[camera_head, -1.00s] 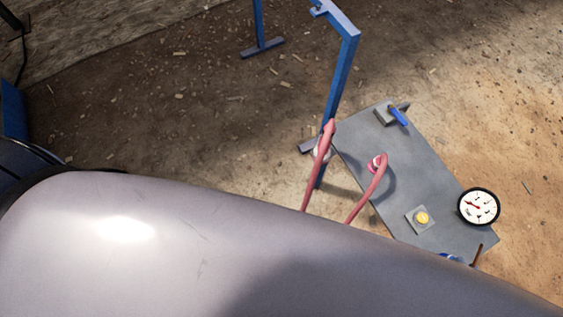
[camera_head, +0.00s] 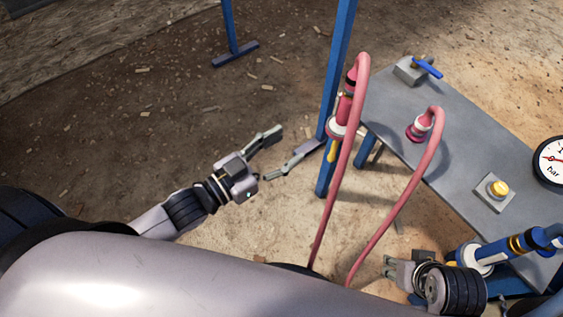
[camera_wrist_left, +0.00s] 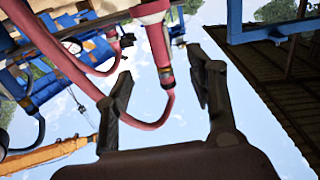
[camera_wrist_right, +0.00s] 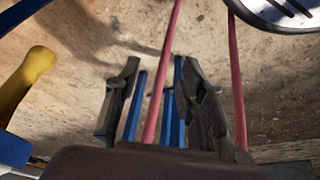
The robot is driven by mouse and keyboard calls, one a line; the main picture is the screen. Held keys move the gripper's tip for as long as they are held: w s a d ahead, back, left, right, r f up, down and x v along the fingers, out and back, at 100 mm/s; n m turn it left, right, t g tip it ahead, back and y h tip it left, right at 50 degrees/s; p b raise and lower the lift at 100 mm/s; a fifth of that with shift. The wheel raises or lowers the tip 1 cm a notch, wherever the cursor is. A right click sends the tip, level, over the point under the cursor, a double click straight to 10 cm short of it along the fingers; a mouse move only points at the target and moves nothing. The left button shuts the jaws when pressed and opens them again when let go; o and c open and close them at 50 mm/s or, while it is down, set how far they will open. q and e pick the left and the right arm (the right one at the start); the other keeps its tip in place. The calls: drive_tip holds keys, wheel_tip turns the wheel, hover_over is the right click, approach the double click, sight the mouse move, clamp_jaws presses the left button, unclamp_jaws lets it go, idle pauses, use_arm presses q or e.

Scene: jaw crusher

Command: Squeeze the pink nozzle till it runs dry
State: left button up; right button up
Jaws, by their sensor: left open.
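The pink nozzle (camera_head: 348,103) hangs upright beside the blue post in the head view, with a white collar and a yellow part below. A pink hose (camera_head: 341,185) loops over from its top and runs down. My left gripper (camera_head: 274,155) is open and empty, left of the nozzle and apart from it. In the left wrist view, the nozzle (camera_wrist_left: 160,45) shows beyond and between the spread fingers (camera_wrist_left: 160,75). My right gripper (camera_head: 389,268) is open low in front of the table; a hose (camera_wrist_right: 160,85) crosses the gap between its fingers (camera_wrist_right: 158,68) in the right wrist view.
A grey table (camera_head: 455,145) carries a blue-handled valve (camera_head: 418,70), a pink hose fitting (camera_head: 420,127) and a yellow button (camera_head: 497,188). A blue nozzle (camera_head: 510,246) and gauge (camera_head: 551,160) are at right. A blue post (camera_head: 340,60) stands near the nozzle.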

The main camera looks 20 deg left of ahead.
use_arm(q)
drive_tip(key=b, duration=0.1)
approach(340, 114)
drive_tip(key=x, duration=0.4)
drive_tip(key=shift+w, duration=0.1)
drive_tip(key=b+x, duration=0.1)
drive_tip(key=x, duration=0.5)
drive_tip(key=shift+w+d, duration=0.2)
drive_tip(key=shift+d, duration=0.05)
drive_tip(key=shift+w+d, duration=0.3)
drive_tip(key=shift+w, duration=0.05)
use_arm(e)
drive_tip(key=w+a+r+t+y, duration=0.1)
drive_tip(key=w+a+t, duration=0.1)
drive_tip(key=w+t, duration=0.2)
drive_tip(key=w, duration=0.3)
drive_tip(key=shift+w+a+r, duration=0.15)
drive_tip(key=shift+w+r, duration=0.05)
drive_tip(key=shift+r, duration=0.15)
use_arm(q)
drive_tip(key=shift+c, duration=0.5)
clamp_jaws()
